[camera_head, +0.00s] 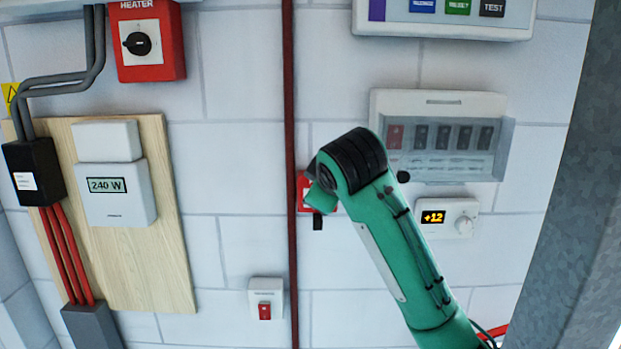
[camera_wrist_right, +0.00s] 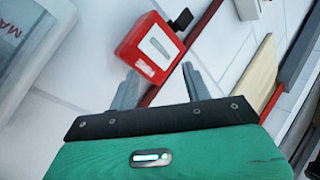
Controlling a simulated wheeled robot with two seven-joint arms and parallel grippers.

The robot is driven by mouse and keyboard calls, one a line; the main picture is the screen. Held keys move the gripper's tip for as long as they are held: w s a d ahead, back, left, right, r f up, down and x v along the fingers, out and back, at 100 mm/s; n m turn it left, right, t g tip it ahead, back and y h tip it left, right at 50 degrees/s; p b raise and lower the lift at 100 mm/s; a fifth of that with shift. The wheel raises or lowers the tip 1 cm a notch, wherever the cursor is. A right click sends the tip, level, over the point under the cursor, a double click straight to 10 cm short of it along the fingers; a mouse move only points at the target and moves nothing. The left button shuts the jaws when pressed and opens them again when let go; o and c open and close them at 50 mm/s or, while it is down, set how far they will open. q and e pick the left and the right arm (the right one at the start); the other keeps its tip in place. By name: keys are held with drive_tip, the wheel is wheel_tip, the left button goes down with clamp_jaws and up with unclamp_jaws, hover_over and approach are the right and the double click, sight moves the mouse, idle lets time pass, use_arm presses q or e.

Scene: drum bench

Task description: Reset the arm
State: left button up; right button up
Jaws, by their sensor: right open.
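My right arm (camera_head: 400,240), green with a black joint, reaches up from the lower right in the head view. Its gripper jaws are hidden there behind the wrist. In the right wrist view my right gripper (camera_wrist_right: 160,70) is open, with two grey fingers apart and nothing between them. A red box (camera_wrist_right: 147,52) with a pale front plate and a black tab (camera_wrist_right: 181,19) is on the wall ahead of the fingers, seemingly apart from them. In the head view the red box (camera_head: 303,187) is mostly hidden by my wrist. My left gripper is out of view.
A dark red pipe (camera_head: 291,90) runs down the wall. A red heater switch (camera_head: 147,42), a wooden board (camera_head: 165,240) with a 240 W meter (camera_head: 115,192), a breaker box (camera_head: 440,102), a +12 thermostat (camera_head: 448,222) and a small switch (camera_head: 266,292) surround it. A grey post (camera_head: 590,200) stands right.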

drive_tip(key=s+d+f+m+g, duration=0.1)
drive_tip(key=s+d+f+m, duration=0.2)
drive_tip(key=f, duration=0.8)
drive_tip(key=s+d+f+m+g, duration=0.15)
drive_tip(key=s+d+f, duration=0.35)
drive_tip(key=f, duration=0.7)
drive_tip(key=s+d+f+m+g, duration=0.2)
drive_tip(key=s+f, duration=0.3)
drive_tip(key=f, duration=0.6)
drive_tip(key=s+d+f+m+g+h, duration=0.15)
drive_tip(key=s+d+f, duration=0.3)
drive_tip(key=s, duration=0.45)
drive_tip(key=s+d+f+m+g, duration=0.1)
drive_tip(key=s+d+f+m, duration=0.15)
drive_tip(key=s+f, duration=0.45)
drive_tip(key=s+d+f+m+g+h, duration=0.1)
drive_tip(key=s+d+f, duration=0.25)
drive_tip(key=s, duration=0.75)
wheel_tip(320, 180, down, 31)
drive_tip(key=g+b, duration=0.1)
drive_tip(key=b, duration=0.1)
drive_tip(key=s+d+f, duration=0.1)
drive_tip(key=s+f, duration=0.9)
drive_tip(key=f, duration=0.1)
drive_tip(key=s+d+f+g+b, duration=0.1)
drive_tip(key=s+d+f, duration=0.1)
drive_tip(key=s+f, duration=0.8)
drive_tip(key=shift+d+f+n, duration=0.25)
drive_tip(key=shift+f+n, duration=0.2)
drive_tip(key=shift+f, duration=0.1)
